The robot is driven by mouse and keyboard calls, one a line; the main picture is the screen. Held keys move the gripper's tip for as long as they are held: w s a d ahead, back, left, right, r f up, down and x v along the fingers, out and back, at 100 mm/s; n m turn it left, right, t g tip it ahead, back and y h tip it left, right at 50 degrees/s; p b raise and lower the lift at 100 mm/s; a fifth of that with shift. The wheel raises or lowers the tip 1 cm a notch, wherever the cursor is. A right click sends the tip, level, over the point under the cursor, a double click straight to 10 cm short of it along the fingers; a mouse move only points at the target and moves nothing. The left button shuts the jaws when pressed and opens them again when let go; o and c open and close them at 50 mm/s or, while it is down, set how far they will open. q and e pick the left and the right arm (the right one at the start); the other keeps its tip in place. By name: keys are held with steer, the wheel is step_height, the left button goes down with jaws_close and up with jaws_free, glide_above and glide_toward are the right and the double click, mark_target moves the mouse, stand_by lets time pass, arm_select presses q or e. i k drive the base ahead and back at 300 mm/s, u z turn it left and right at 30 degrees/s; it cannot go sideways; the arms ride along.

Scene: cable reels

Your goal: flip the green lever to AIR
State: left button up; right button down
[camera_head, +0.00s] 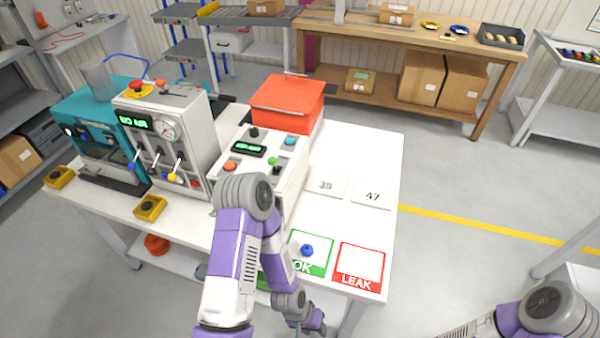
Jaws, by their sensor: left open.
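A small green knob, which looks like the green lever's tip (272,161), shows on the sloped top of a white control box (289,172) with a green-lit display (249,149). Its setting and any AIR label are too small to read. My left arm rises in front of the box and bends down again. My left gripper (316,322) is low at the bottom of the view, in front of the table edge, well away from the lever. It is small and partly hidden; no held thing shows. My right arm shows at the bottom right, its gripper out of view.
A grey gauge machine (205,135) with coloured levers and a teal machine (68,109) stand left of the box. A red case (286,103) is behind it. A blue fitting (307,250) lies on the green OK mat (325,240), beside the red LEAK mat (359,267).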

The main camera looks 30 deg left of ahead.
mark_target(272, 160)
steer(key=k, duration=0.9)
steer(key=u, duration=0.9)
steer(key=i, duration=0.5)
